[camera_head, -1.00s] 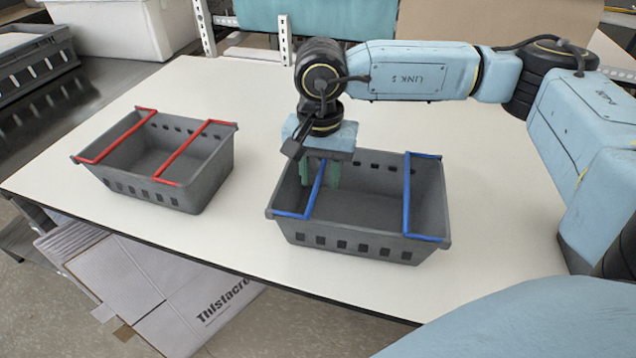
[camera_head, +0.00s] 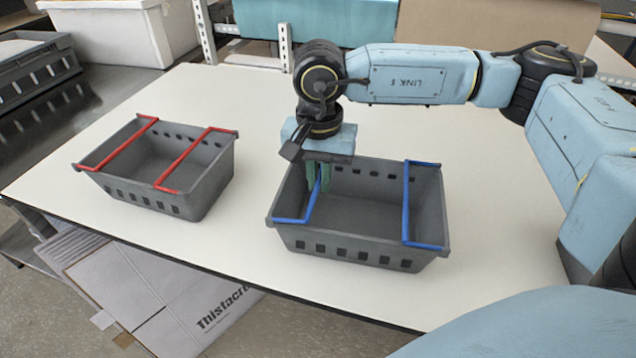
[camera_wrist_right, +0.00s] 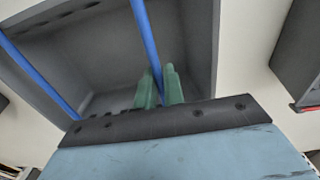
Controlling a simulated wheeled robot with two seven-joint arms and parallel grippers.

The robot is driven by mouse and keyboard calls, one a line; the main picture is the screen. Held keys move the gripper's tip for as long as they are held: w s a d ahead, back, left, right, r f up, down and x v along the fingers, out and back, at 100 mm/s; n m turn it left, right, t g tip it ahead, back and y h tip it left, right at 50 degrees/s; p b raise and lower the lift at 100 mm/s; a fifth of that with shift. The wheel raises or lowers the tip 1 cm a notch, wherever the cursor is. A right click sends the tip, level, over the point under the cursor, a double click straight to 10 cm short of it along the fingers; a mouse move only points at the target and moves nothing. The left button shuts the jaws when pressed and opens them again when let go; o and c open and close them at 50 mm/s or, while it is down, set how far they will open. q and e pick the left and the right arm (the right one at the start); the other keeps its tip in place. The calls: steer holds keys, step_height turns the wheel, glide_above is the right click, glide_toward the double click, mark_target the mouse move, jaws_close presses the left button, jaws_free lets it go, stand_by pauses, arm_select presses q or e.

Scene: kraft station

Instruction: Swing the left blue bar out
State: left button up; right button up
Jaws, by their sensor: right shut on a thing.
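The grey crate with blue bars (camera_head: 360,245) stands on the table at the right. Its left blue bar (camera_head: 311,204) crosses the crate's opening near its left end. The right blue bar (camera_head: 406,200) crosses near the right end. My right gripper (camera_head: 319,184) reaches down over the crate's left part and is shut on the left blue bar. In the right wrist view the green fingers (camera_wrist_right: 159,88) sit on both sides of that bar (camera_wrist_right: 147,40). The other blue bar (camera_wrist_right: 38,75) shows apart from the fingers. My left gripper is not in view.
A second grey crate with two red bars (camera_head: 200,196) stands to the left on the white table (camera_head: 240,105). There is a clear gap between the crates. Bins and a metal post (camera_head: 285,45) stand behind the table.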

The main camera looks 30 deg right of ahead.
steer(key=shift+r, duration=0.3)
steer(key=shift+w+a+r, duration=0.1)
steer(key=shift+w+a+r+p, duration=0.15)
steer(key=shift+r+p, duration=0.15)
steer(key=shift+r, duration=0.25)
steer(key=shift+w+a+r, duration=0.1)
steer(key=shift+r, duration=0.05)
steer(key=shift+o, duration=0.2)
steer(key=shift+w+a+r, duration=0.25)
steer(key=shift+r, duration=0.25)
steer(key=o, duration=0.4)
